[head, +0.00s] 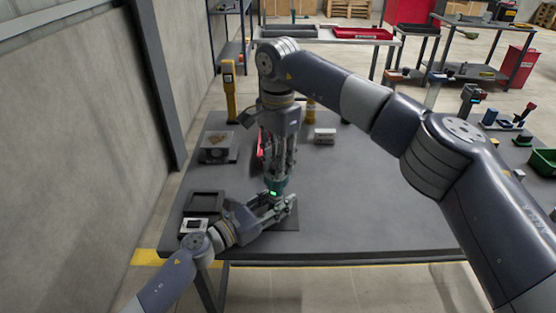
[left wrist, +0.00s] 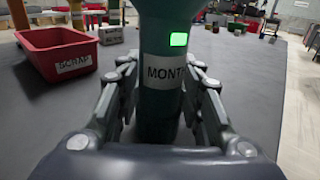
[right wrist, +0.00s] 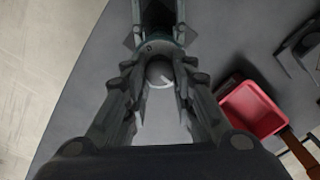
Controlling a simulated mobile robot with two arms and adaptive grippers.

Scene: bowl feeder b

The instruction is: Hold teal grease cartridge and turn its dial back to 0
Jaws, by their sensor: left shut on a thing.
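The teal grease cartridge (head: 277,184) stands upright near the front of the table, with a lit green window. My left gripper (head: 270,205) is shut around its body. In the left wrist view the cartridge (left wrist: 160,103) sits between both fingers, its label partly hidden, reading "MONT". My right gripper (head: 277,170) points straight down over the cartridge top.
A red bin labelled SCRAP (left wrist: 68,55) stands behind and left of the cartridge. A small box (head: 325,136), a grey device (head: 219,147) and a black tray (head: 204,204) lie on the table (head: 370,200). Yellow posts stand at its back. The table right of the cartridge is clear.

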